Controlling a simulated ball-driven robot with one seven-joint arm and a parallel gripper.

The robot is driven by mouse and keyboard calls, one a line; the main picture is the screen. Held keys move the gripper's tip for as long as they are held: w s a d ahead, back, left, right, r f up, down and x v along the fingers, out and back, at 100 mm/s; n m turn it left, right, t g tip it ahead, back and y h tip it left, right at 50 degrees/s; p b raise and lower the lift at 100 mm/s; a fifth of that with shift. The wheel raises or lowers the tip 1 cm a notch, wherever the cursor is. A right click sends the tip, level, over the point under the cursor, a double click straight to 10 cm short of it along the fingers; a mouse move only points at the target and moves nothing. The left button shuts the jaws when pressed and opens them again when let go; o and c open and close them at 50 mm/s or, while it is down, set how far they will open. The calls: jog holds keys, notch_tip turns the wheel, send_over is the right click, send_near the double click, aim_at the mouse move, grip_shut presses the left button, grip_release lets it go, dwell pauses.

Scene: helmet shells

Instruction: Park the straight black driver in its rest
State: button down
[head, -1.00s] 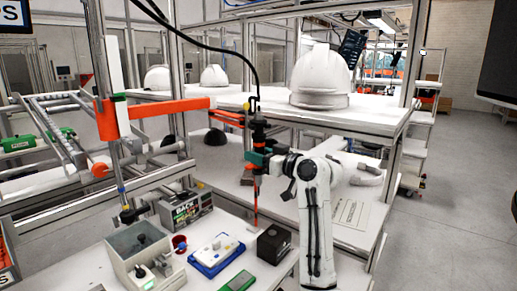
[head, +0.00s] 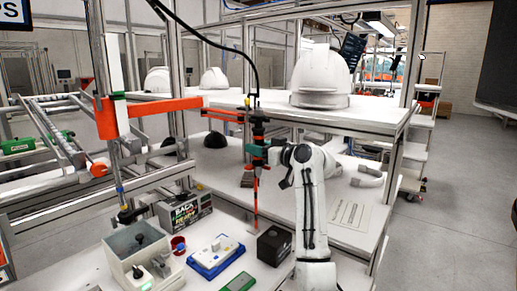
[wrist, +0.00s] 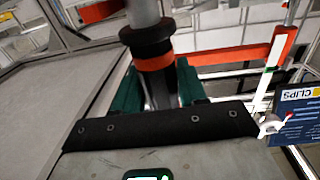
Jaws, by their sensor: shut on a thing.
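The straight black driver (head: 258,131) hangs upright below a black cable, with an orange band and a thin orange-red lower part reaching down toward the bench. My gripper (head: 261,153) is shut around the driver's body from the right. In the wrist view the green fingers of my gripper (wrist: 155,88) stand on either side of the driver, whose black collar and orange ring (wrist: 150,50) show above. The driver's lower end is hidden in the wrist view. I cannot tell for sure which thing is its rest.
The front bench holds a grey box (head: 120,268), a red cup (head: 178,244), a blue tray (head: 209,269) with a white part, and a black block (head: 274,243). An orange rail (head: 168,106) stands left of the driver. A white helmet (head: 320,76) sits on the shelf behind.

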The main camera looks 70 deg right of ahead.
grip_release()
dwell(0.8)
jog(key=shift+s, duration=0.1)
jog(key=v, duration=1.1)
dwell(0.8)
